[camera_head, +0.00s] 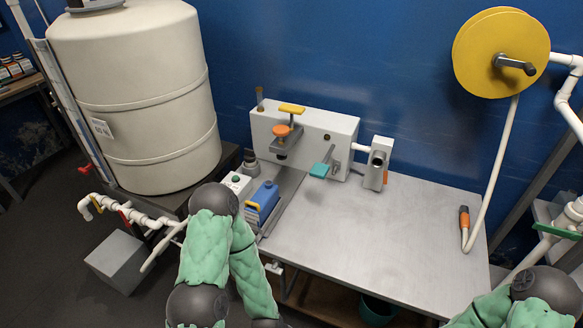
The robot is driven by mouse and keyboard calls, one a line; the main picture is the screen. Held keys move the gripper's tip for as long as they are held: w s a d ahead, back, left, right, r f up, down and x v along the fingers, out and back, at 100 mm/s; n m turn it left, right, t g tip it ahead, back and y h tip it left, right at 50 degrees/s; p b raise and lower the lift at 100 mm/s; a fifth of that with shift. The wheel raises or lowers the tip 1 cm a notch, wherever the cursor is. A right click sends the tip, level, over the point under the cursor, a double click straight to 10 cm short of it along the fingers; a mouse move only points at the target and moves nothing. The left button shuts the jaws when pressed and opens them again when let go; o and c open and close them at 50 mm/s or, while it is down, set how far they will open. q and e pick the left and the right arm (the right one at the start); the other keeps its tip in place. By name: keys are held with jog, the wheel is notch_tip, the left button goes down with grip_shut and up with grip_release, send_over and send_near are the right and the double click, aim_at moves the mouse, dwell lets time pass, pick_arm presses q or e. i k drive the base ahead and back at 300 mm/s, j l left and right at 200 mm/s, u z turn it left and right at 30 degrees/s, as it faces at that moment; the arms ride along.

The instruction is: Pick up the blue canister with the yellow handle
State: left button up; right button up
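The blue canister (267,198) with the yellow handle (252,208) stands on the left part of the metal table, partly hidden behind my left arm. My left arm, in green padding with dark joints, rises from the bottom edge and bends in front of the table's left corner. Its gripper is not visible. My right arm shows only at the bottom right corner, and its gripper is out of the picture. No gripper is seen touching the canister.
A white box with a green button (236,183) sits left of the canister. A white machine (338,133) with orange, yellow and teal parts stands behind. A large beige tank (140,95) is at left.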

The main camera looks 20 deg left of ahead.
aim_at(257, 210)
jog(key=i+j+z, duration=0.15)
jog(key=j, duration=1.95)
jog(key=j+u, duration=0.1)
jog(key=u, duration=0.6)
jog(key=j+u, duration=0.15)
jog(key=u, duration=0.2)
jog(key=i, duration=0.05)
